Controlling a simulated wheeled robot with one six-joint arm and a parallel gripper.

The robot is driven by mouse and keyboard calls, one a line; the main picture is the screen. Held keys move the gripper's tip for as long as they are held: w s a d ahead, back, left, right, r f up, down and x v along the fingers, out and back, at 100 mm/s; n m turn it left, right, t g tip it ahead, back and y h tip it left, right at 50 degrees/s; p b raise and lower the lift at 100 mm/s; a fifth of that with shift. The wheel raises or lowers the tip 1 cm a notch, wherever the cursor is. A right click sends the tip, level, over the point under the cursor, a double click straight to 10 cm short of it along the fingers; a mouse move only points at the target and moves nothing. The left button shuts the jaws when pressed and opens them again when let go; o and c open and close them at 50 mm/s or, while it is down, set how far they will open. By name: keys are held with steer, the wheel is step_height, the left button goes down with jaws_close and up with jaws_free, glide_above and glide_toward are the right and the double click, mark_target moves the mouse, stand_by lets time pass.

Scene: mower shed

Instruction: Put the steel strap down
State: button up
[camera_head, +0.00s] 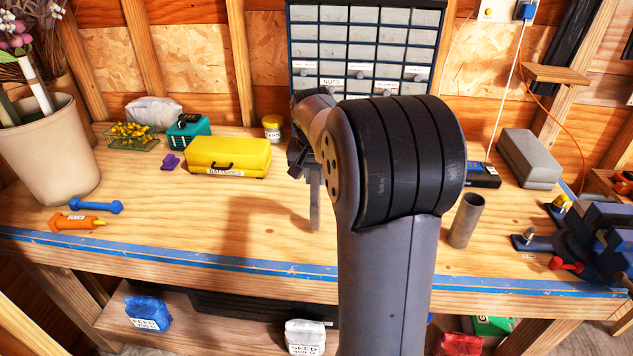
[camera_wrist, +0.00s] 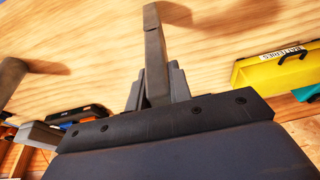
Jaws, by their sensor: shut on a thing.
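The steel strap (camera_head: 315,205) is a narrow grey strip. It hangs down from my gripper (camera_head: 303,158) over the middle of the wooden bench (camera_head: 190,215). My arm hides part of the gripper in the head view. In the wrist view, my gripper (camera_wrist: 156,90) is shut on the strap (camera_wrist: 155,60), which sticks out beyond the fingers toward the bench top. Its far end looks bent and a shadow lies close beside it. I cannot tell whether that end touches the wood.
A yellow batteries box (camera_head: 228,157) stands left of the strap. An upright grey tube (camera_head: 466,220) and a blue-grey vice (camera_head: 598,240) stand to the right. A drawer cabinet (camera_head: 363,45) is behind.

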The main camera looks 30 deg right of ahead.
steer(key=shift+f, duration=0.95)
steer(key=shift+f, duration=0.2)
steer(key=o, duration=0.8)
steer(key=b+v, duration=0.1)
steer(key=v, duration=1.1)
steer(key=shift+r, duration=0.2)
